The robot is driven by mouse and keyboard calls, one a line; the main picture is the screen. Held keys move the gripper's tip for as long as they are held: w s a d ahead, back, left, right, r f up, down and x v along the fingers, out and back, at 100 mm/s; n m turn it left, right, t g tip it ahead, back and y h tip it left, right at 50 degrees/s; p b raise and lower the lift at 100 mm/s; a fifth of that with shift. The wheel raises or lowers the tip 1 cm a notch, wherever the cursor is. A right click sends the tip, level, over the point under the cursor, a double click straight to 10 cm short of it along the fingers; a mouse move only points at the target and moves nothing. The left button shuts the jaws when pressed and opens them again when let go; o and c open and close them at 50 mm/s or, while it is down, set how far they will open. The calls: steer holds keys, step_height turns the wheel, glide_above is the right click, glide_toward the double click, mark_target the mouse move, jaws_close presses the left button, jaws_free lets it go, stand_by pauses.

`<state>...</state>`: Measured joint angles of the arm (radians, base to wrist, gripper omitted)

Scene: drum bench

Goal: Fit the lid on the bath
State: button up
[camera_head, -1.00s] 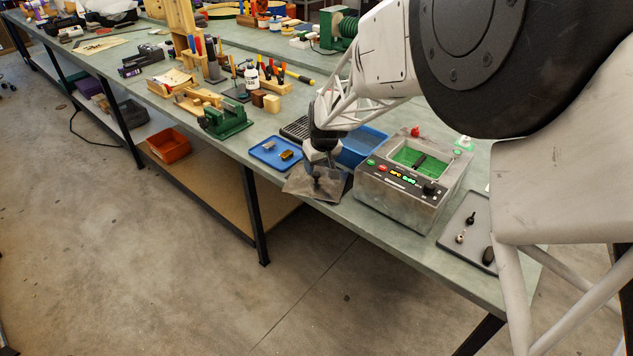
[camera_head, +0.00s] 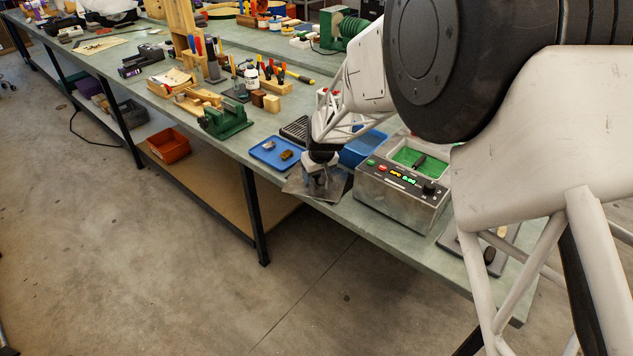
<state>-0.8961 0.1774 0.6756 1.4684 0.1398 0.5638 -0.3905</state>
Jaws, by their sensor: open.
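The bath (camera_head: 402,194) is a metal box with a control panel and a green-lit basin (camera_head: 420,158), standing near the bench's front edge. Its top is open and a dark bar lies across the basin. The lid (camera_head: 300,187) is a flat grey metal plate on the bench at the front edge, left of the bath. My gripper (camera_head: 318,188) is over the middle of the lid, pointing down, with its jaws open. The lid's knob is hidden behind it, and I cannot tell whether the fingers touch it.
A blue tray (camera_head: 264,154) with small parts lies left of the lid. A blue bin (camera_head: 362,150) stands behind the lid. A dark tray (camera_head: 452,240) lies right of the bath, partly hidden by my arm. A green vise (camera_head: 224,120) stands farther left.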

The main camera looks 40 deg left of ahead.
steer(key=shift+c, duration=0.2)
jaws_close()
steer(key=shift+r, duration=0.1)
steer(key=shift+r, duration=4.95)
